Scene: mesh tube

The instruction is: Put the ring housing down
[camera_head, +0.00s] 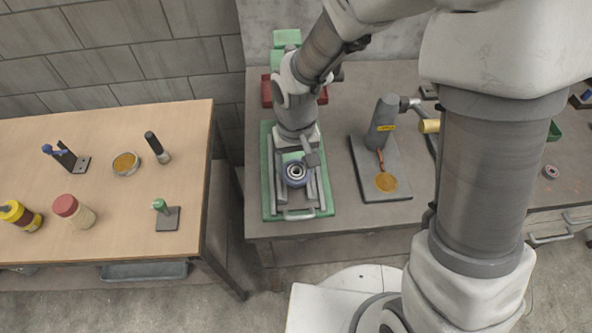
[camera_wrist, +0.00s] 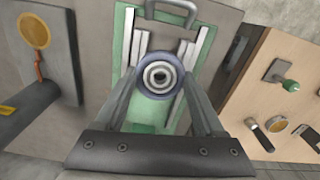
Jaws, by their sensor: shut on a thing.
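The ring housing (camera_head: 297,174) is a blue-purple ring with a pale, dark-centred core. In the wrist view the ring housing (camera_wrist: 159,77) sits at the tips of the two grey fingers. My gripper (camera_wrist: 160,86) is shut on it, one finger at each side. In the head view my gripper (camera_head: 297,165) points down over a green tray (camera_head: 268,196) with grey metal bars. The tray (camera_wrist: 121,50) lies behind the ring in the wrist view. I cannot tell whether the ring touches the tray or bars.
A grey stand (camera_head: 385,150) with a yellow-orange disc (camera_head: 386,182) is right of the tray. A red bin (camera_head: 267,91) is behind it. A wooden table (camera_head: 100,190) at left holds jars and small tools. A gap separates the tables.

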